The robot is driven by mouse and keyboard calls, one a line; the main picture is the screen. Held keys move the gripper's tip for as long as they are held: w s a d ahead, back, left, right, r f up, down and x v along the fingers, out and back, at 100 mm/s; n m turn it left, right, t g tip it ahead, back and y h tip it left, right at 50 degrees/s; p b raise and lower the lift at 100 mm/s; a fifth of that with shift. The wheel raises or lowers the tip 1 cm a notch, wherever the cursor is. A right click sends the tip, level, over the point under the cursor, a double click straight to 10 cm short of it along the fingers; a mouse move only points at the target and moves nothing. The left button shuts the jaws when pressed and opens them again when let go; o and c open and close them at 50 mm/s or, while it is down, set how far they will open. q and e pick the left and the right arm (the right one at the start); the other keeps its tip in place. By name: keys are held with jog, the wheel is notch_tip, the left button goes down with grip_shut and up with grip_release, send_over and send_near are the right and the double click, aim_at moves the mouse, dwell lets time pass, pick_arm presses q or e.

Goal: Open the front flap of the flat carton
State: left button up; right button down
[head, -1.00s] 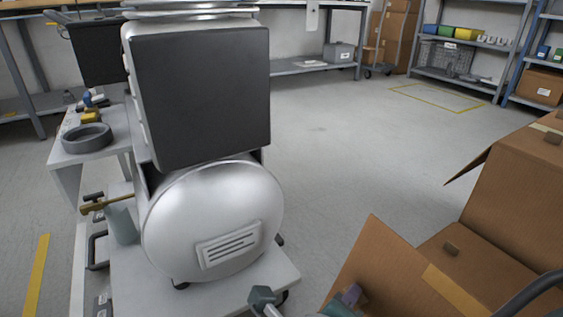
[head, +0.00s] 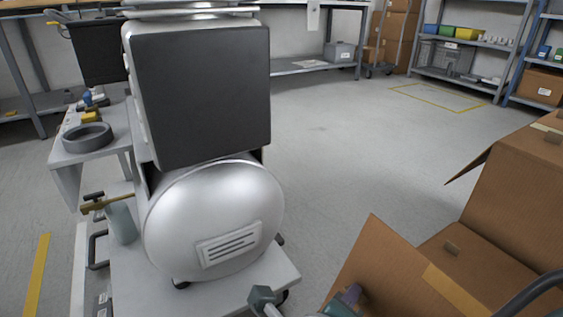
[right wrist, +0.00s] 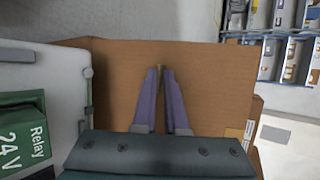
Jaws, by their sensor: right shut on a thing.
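The brown cardboard carton (head: 505,200) is at the lower right of the head view, with panels at different angles. A slanted front panel (head: 385,262) stands up near my right gripper (head: 347,297), which is partly cut off by the bottom edge. In the right wrist view, a broad cardboard panel (right wrist: 205,85) lies behind the purple fingers (right wrist: 160,75). The fingers are closed together on a small brown tab (right wrist: 159,77) on that panel. Other brown tabs show on the carton (head: 452,248).
A silver compressor tank (head: 215,220) with a dark box above it stands on a white platform at left. A green relay box (right wrist: 22,135) is left in the right wrist view. The middle floor (head: 345,160) is clear.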

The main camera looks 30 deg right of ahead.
pick_arm(q)
jog(key=shift+f, duration=0.1)
pick_arm(e)
jog(key=shift+s+a+f+y, duration=0.15)
jog(key=shift+a+f+y, duration=0.15)
jog(key=shift+a+f, duration=0.2)
jog(key=c, duration=1.3)
grip_release()
pick_arm(q)
jog(key=shift+a, duration=0.7)
pick_arm(e)
jog(key=shift+o, duration=1.3)
jog(key=shift+a, duration=0.5)
jog(key=shift+d, duration=0.1)
pick_arm(q)
jog(key=shift+d, duration=0.15)
pick_arm(e)
jog(key=shift+d+r, duration=0.1)
jog(key=shift+d, duration=0.05)
